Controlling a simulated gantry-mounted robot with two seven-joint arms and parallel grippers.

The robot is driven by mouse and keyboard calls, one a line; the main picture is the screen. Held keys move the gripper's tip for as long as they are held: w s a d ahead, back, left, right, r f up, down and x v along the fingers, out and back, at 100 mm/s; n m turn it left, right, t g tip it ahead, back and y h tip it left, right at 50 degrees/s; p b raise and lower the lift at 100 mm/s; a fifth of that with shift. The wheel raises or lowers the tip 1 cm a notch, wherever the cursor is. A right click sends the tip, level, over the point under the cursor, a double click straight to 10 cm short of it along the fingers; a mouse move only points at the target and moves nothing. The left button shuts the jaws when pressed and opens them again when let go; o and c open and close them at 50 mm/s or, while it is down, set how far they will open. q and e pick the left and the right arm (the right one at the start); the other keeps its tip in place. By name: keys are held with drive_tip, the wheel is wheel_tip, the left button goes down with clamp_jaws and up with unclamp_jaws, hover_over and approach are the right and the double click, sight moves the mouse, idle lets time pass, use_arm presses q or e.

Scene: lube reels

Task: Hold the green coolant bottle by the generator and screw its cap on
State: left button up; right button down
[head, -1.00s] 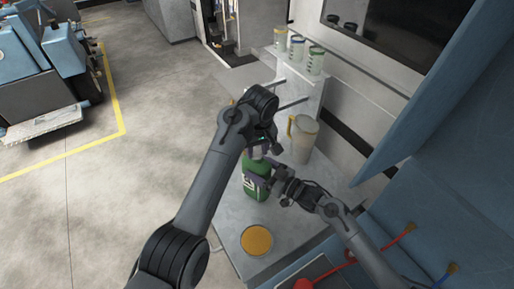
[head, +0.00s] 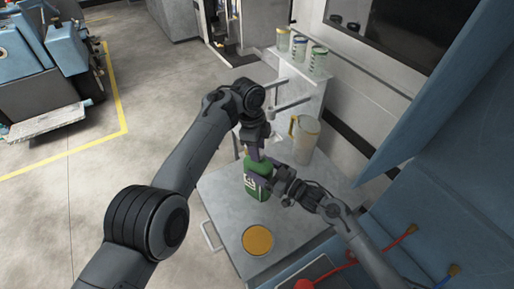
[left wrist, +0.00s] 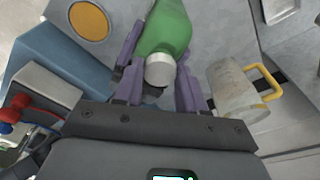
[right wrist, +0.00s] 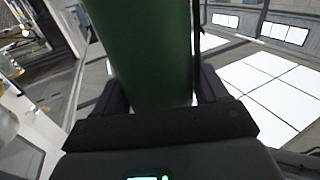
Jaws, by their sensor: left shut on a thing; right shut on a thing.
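The green coolant bottle (head: 257,186) stands upright on the grey worktop in the head view. My right gripper (head: 268,184) is shut on its body from the right; in the right wrist view the green body (right wrist: 150,50) fills the space between the fingers. My left gripper (head: 256,150) points down at the bottle's top. In the left wrist view the pale grey cap (left wrist: 160,70) sits at the bottle's neck between the purple fingers, which are shut on it. Whether its threads are engaged cannot be seen.
A clear jug with a yellow handle (head: 303,140) stands behind to the right. Several small containers (head: 300,48) sit on the back shelf. The blue generator panel (head: 425,215) borders the right.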

use_arm(q)
drive_tip(key=shift+m, duration=0.7)
drive_tip(key=o, duration=1)
drive_tip(key=shift+r, duration=2.25)
drive_tip(key=shift+o, duration=0.2)
